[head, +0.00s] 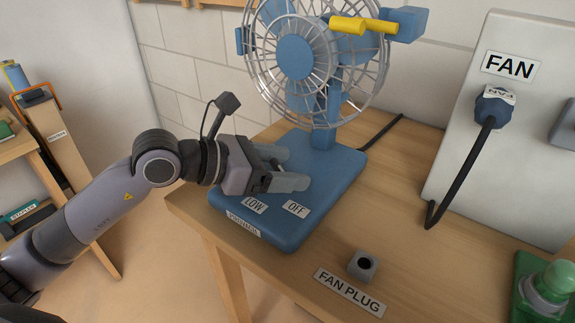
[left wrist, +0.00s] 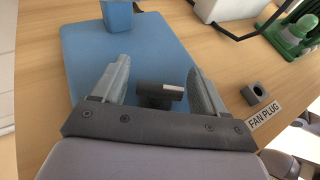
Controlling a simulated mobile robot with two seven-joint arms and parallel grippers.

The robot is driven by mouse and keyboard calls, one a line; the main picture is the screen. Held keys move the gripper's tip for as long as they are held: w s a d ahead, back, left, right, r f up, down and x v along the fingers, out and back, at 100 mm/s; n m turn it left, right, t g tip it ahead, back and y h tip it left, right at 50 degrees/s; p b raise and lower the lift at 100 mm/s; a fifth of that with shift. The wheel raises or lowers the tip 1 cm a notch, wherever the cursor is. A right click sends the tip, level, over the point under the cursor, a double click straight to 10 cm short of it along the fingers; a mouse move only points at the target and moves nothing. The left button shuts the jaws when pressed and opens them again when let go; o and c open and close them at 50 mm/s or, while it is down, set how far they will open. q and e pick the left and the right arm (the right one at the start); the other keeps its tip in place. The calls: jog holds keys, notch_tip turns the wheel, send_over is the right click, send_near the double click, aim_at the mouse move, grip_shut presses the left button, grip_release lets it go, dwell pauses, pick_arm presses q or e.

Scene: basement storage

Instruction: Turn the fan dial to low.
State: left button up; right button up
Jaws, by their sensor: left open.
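The blue fan (head: 300,58) stands on the table, with its base (head: 335,178) carrying LOW (head: 253,206) and OFF (head: 296,209) labels at the front. My left gripper (head: 290,168) is over the base, open, and hides most of the dial area in the head view. In the left wrist view the dark grey dial (left wrist: 152,96) with a pale strip pointing right sits between the two spread fingers (left wrist: 158,70). Gaps show on both sides of the dial. The label at the dial's current setting cannot be read there.
A dark plug sits in the white FAN panel (head: 505,150) at right. A small grey socket block (head: 363,265) stands by the FAN PLUG label (head: 349,292). A green device (head: 545,288) is at the right edge. The yellow fan handle (head: 362,26) is above.

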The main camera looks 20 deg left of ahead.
pick_arm(q)
jog(key=shift+w+d+f, duration=0.15)
jog(key=shift+w+d, duration=0.1)
jog(key=shift+d, duration=0.1)
jog(key=c, duration=1)
jog(key=shift+o, duration=0.2)
